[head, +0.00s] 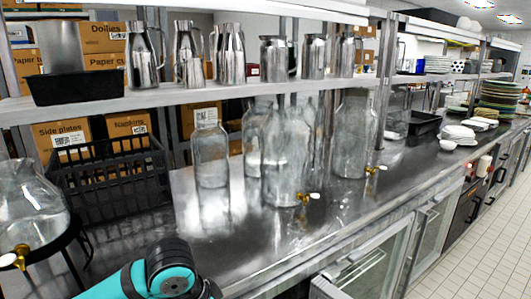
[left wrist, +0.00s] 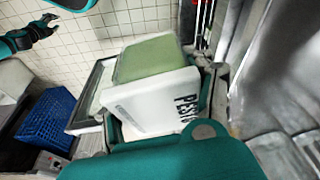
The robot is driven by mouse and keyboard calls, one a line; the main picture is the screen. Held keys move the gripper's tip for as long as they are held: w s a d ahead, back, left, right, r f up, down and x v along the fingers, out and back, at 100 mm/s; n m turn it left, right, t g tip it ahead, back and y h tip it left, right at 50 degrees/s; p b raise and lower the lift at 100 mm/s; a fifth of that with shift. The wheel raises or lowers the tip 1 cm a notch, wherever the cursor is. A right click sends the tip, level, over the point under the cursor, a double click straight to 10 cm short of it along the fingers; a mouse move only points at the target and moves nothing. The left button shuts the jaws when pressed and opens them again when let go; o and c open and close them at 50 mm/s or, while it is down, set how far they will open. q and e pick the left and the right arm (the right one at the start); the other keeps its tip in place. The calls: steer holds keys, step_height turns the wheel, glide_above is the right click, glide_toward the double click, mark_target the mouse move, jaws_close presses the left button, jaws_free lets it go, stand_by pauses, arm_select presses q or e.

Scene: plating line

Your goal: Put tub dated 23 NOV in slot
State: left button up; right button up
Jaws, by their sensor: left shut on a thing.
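A white tub (left wrist: 160,105) with a green top or contents and dark letters starting "PES" on its side fills the middle of the left wrist view. It is tilted in that picture. My left gripper (left wrist: 165,100) is shut on it, with dark finger parts at its sides. No date can be read on the tub. A teal and dark arm of mine shows at the top left of the left wrist view, ending in what looks like my right gripper (left wrist: 48,20), too small to judge. No slot can be made out for certain in either view.
A dark-rimmed pale panel or tray (left wrist: 80,112) lies behind the tub. A blue crate (left wrist: 48,122) is at left. In the head view, glass jars (head: 287,165) stand on the steel counter (head: 240,245), with a black basket (head: 110,185) at left and metal jugs (head: 229,55) above.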

arm_select(q)
steer(key=shift+w+a+r+n, duration=0.1)
steer(key=shift+w+a+n, duration=0.05)
steer(key=shift+a+n, duration=0.45)
steer(key=shift+w+a+r+n, duration=0.1)
steer(key=shift+a+n, duration=0.4)
steer(key=shift+a, duration=0.05)
steer(key=s+a+r+n+t+y, duration=0.1)
steer(key=a+n+y, duration=0.1)
steer(key=a+n, duration=0.4)
steer(key=shift+s+a+r+n, duration=0.15)
steer(key=shift+a+r+n, duration=0.15)
steer(key=shift+n, duration=0.1)
arm_select(e)
steer(key=shift+s+a, duration=0.1)
steer(key=shift+s, duration=0.3)
arm_select(q)
steer(key=shift+a, duration=0.1)
arm_select(e)
steer(key=shift+w, duration=0.25)
arm_select(q)
steer(key=shift+r, duration=0.1)
